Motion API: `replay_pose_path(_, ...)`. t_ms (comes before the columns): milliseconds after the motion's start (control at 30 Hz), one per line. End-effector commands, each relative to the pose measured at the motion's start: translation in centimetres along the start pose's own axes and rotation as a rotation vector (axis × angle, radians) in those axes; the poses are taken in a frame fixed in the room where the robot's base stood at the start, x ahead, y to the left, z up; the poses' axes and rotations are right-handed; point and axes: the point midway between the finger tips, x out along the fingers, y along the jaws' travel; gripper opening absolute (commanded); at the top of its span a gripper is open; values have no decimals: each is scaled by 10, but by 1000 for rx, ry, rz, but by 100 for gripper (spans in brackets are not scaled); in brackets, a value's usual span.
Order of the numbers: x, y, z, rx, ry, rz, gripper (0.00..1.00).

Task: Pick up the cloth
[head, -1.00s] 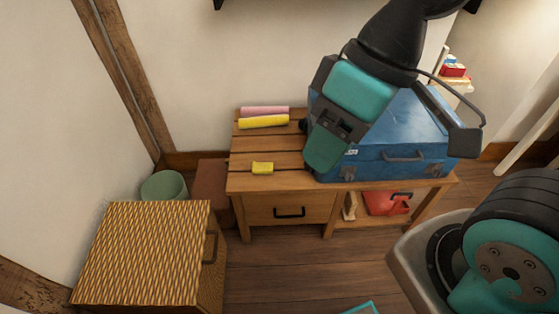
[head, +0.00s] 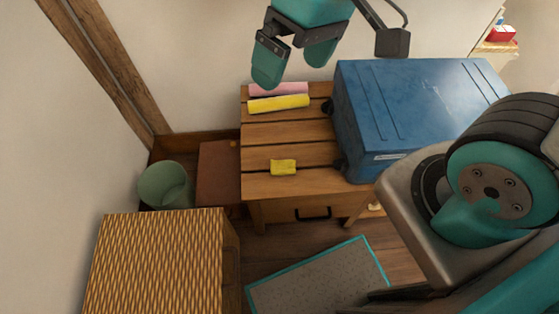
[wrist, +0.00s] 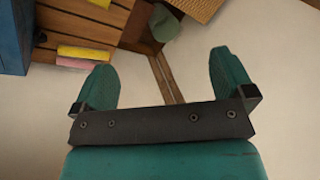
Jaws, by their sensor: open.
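A small yellow folded piece (head: 283,167), which looks like the cloth, lies on the front part of the slatted wooden bench (head: 290,187). A yellow roll (head: 278,103) and a pink roll (head: 277,89) lie side by side at the bench's back left; I cannot tell whether they are cloth too. Both the yellow roll (wrist: 84,53) and the pink roll (wrist: 75,64) show in the wrist view, outside the left finger. My gripper (head: 294,64) is open and empty above the back of the bench.
A blue case (head: 410,110) covers the bench's right side. A woven-top cabinet (head: 160,265) stands front left, with a green bin (head: 165,185) behind it. A grey mat with teal edging (head: 320,280) lies on the floor. The wall is close behind.

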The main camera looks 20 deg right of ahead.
Motion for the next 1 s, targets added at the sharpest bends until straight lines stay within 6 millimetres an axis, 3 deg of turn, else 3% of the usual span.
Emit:
replay_pose_path(33, 39, 24, -14, 85, -27, 15, 100)
replay_pose_path(200, 141, 100, -60, 381, -80, 97, 100)
replay_pose_path(400, 252, 176, -80, 643, -122, 200, 100)
replay_pose_path(500, 288, 200, -81, 721, -133, 238, 100)
replay_pose_path(600, 308, 212, -80, 764, -139, 260, 100)
replay_pose_path(767, 331, 220, -76, 782, -144, 272, 100)
replay_pose_path(1000, 383, 230, -63, 780, -144, 271, 100)
